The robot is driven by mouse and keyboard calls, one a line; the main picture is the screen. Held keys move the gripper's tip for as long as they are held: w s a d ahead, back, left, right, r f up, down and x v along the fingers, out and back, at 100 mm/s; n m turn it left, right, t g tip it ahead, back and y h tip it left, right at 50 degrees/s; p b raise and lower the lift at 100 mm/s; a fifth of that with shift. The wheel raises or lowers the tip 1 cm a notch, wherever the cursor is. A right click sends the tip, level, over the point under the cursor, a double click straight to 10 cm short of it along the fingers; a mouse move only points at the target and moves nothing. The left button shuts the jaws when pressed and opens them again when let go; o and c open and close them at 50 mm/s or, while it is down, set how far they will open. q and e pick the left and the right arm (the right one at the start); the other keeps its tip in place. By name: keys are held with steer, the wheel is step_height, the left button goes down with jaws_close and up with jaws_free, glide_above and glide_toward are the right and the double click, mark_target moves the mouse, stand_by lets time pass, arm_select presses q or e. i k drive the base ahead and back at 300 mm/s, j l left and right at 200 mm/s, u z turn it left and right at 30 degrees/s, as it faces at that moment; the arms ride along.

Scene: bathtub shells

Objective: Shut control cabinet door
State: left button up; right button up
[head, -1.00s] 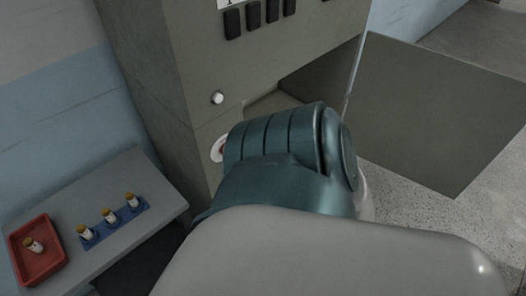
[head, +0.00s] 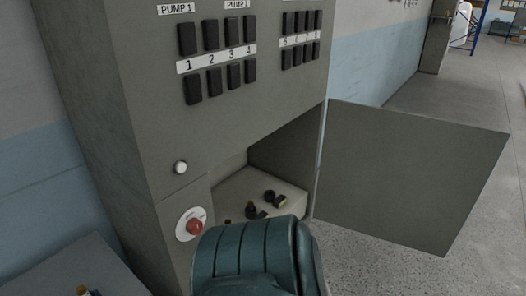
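The grey control cabinet (head: 140,110) stands at the left and middle of the head view. Its lower compartment is open, and its door (head: 410,180) stands swung wide out to the right, hinged at the compartment's right edge. Inside the compartment, several small dark parts (head: 265,205) lie on the pale floor. A teal and grey arm link of mine is at the bottom middle, in front of the cabinet, and hides the compartment's lower part. No gripper is in view.
A red button (head: 193,226) and a white knob (head: 180,167) sit left of the opening. Black switches (head: 215,60) fill the upper panel. A grey table (head: 75,270) stands at the bottom left. Speckled floor (head: 350,265) lies clear below the door.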

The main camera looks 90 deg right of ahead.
mark_target(413, 181)
steer(key=z, duration=2.25)
steer(key=i+l+z, duration=0.2)
steer(key=l, duration=0.2)
steer(key=l+z, duration=0.25)
steer(key=i+l+z, duration=0.15)
steer(key=l+z, duration=0.3)
steer(key=i+l+z, duration=0.2)
steer(key=z, duration=0.25)
steer(key=i+l+z, duration=0.25)
steer(key=z, duration=0.25)
steer(key=i+l+z, duration=0.3)
steer(key=i+z, duration=0.35)
steer(key=i+l+u, duration=0.15)
steer(key=i+u, duration=0.15)
steer(key=i, duration=0.3)
steer(key=i+u, duration=0.2)
steer(key=u, duration=0.2)
steer(key=i+l+u, duration=0.15)
steer(key=u, duration=0.25)
steer(key=i+l+u, duration=0.2)
steer(key=u, duration=0.2)
steer(key=i+l, duration=0.05)
